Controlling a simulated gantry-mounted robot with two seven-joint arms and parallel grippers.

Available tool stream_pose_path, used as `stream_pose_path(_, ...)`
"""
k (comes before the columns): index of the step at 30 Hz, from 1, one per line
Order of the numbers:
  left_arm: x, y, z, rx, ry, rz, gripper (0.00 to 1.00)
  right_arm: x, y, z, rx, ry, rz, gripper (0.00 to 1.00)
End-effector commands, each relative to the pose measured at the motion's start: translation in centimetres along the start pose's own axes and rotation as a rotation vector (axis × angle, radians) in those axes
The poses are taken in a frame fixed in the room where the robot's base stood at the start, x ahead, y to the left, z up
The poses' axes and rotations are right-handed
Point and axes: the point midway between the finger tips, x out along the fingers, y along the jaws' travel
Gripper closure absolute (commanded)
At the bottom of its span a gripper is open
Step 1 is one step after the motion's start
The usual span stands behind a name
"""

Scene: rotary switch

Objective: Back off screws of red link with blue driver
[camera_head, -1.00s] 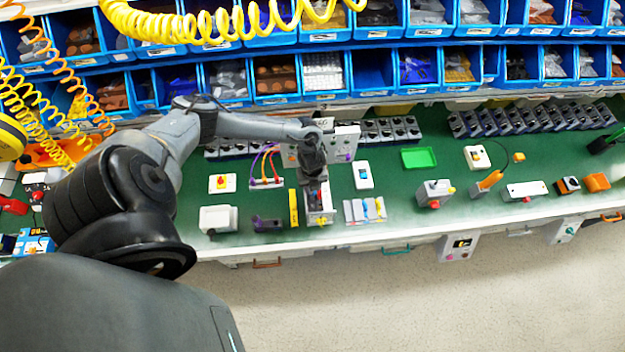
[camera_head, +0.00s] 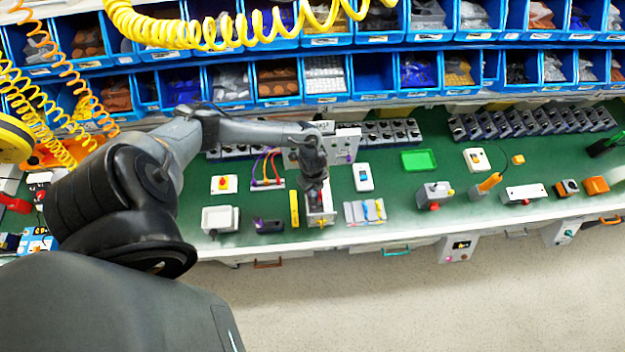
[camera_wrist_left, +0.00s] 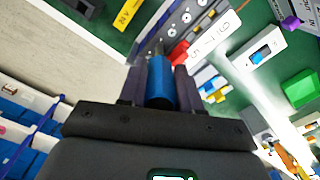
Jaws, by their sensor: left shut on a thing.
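The blue driver (camera_wrist_left: 160,85) is held between the two dark fingers of my left gripper (camera_wrist_left: 161,80) in the left wrist view. Its grey shaft points away from the gripper, toward a grey panel with several round screws or terminals. The red link (camera_wrist_left: 179,53) lies on that panel just right of the driver's tip; I cannot tell whether the tip touches a screw. In the head view my left gripper (camera_head: 317,186) points down over a small pale unit (camera_head: 321,219) near the bench's front edge, and the driver is too small to make out.
A panel with red and yellow cables (camera_head: 267,184) lies behind left. Blue bins line the back.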

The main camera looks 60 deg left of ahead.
Motion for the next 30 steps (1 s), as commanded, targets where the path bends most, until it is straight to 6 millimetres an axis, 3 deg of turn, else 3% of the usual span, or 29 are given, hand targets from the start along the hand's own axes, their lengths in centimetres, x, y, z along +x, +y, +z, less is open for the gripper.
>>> stream_pose_path(6, 0.03, 0.03, -0.01, -0.037, 0.000, 0.000, 1.00, 0.01, -0.12, -0.03, 0.005, 0.001, -0.004, 0.57)
stream_pose_path(16, -0.02, 0.11, -0.04, -0.370, 0.000, 0.001, 1.00, -0.01, -0.24, -0.07, 0.010, 0.001, -0.008, 0.57)
stream_pose_path(30, 0.02, 0.20, -0.09, -0.474, 0.001, 0.001, 1.00, -0.01, -0.12, -0.03, 0.005, 0.001, -0.004, 0.57)
